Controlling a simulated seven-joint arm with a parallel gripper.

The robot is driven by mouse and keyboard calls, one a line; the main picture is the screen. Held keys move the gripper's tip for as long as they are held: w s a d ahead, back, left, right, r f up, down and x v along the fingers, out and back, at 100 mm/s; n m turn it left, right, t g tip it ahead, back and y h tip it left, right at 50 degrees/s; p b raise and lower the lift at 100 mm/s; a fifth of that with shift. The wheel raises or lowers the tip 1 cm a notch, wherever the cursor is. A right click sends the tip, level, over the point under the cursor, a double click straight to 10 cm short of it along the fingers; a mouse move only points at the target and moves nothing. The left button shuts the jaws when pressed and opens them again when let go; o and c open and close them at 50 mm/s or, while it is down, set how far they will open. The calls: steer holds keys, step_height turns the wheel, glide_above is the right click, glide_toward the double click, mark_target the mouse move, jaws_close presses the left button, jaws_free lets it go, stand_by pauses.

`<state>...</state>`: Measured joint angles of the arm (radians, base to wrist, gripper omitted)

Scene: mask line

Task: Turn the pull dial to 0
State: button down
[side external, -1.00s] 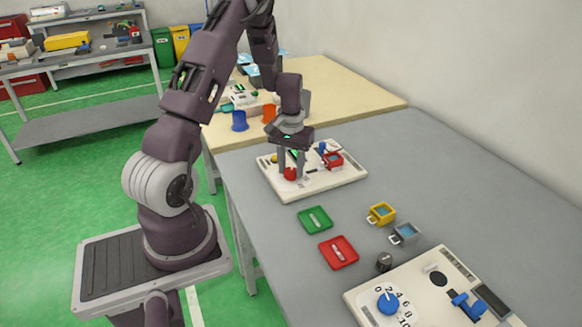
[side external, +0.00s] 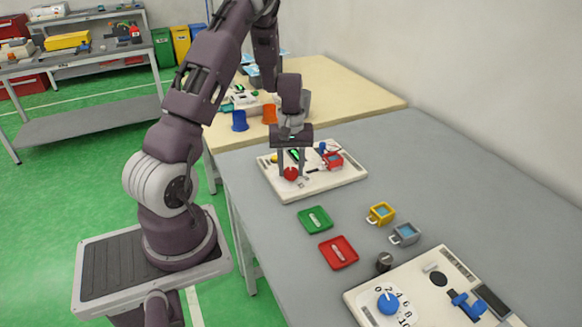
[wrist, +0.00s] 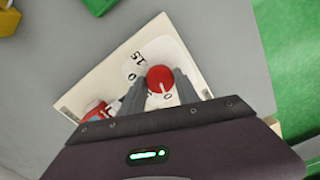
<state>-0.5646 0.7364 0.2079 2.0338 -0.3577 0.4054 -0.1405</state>
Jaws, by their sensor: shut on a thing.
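The red dial (wrist: 160,77) is a round knob with a white pointer line on the far white panel (side external: 318,184). A white scale with "15" and "0" marks shows beside it in the wrist view. My gripper (wrist: 161,80) is shut on the red dial, with one finger on each side. In the side view my gripper (side external: 291,172) points down over the panel's left part, around the red dial (side external: 290,174). The pointer line faces towards my palm, near a "0" mark. Part of the scale is hidden by my fingers and palm.
A red cup-like part (side external: 333,161) stands on the same panel, right of my gripper. Green (side external: 315,220) and red (side external: 338,252) trays lie in front. Yellow and grey cups stand to their right. A second panel with a blue dial (side external: 388,303) is nearest the camera.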

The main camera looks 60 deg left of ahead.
mark_target(291, 171)
steer(key=c, duration=0.9)
jaws_free()
step_height(291, 171, up, 7)
steer(key=shift+r, duration=0.1)
